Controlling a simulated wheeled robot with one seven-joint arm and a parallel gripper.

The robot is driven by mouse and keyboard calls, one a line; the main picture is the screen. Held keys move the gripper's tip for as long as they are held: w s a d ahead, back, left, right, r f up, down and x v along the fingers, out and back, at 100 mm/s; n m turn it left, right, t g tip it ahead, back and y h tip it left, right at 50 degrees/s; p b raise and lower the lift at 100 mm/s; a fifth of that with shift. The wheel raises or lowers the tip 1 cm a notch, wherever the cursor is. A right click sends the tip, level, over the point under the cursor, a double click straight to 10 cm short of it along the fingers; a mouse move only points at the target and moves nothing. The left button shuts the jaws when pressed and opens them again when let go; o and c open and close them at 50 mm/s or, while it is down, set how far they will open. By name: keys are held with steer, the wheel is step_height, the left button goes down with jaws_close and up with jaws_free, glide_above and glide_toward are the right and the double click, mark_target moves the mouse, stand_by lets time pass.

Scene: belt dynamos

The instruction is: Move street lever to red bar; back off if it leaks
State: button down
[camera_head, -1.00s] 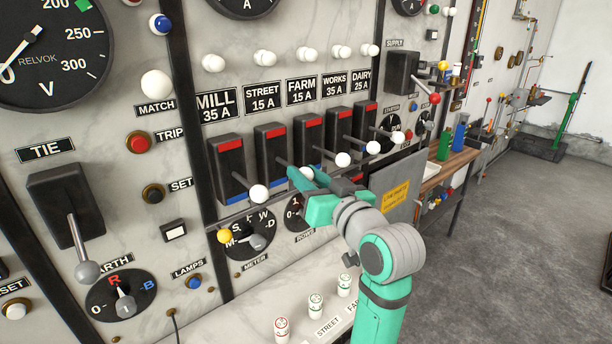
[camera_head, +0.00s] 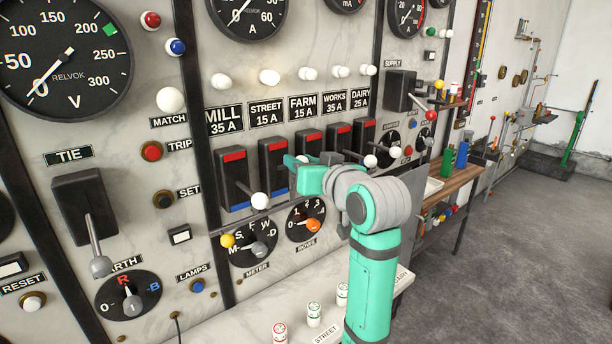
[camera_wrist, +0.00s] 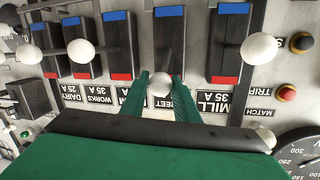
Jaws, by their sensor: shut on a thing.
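The street lever is the second switch from the left on the marble panel, under the STREET 15 A label (camera_head: 266,107). Its black housing (camera_head: 270,178) has a red bar (camera_head: 272,146) at the top and a blue bar at the bottom. My gripper (camera_wrist: 161,90) is shut on the lever's white knob (camera_wrist: 160,82), with one green finger on each side. In the wrist view, upside down, this knob lies nearer the red-bar end than the neighbouring knobs do. In the head view the fingers (camera_head: 300,165) partly hide the knob.
The mill knob (camera_head: 260,201) stands close to the left of my gripper. Works (camera_head: 370,161) and dairy knobs are to the right; my arm hides the farm knob in the head view. Round selector dials (camera_head: 306,222) sit below. Open floor lies at right.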

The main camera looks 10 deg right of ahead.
steer(key=shift+w+a+r, duration=0.25)
steer(key=shift+w+r, duration=0.25)
steer(key=shift+r, duration=0.2)
steer(key=shift+d+r, duration=0.15)
steer(key=shift+a, duration=0.25)
steer(key=c, duration=1.4)
jaws_free()
steer(key=shift+s, duration=0.1)
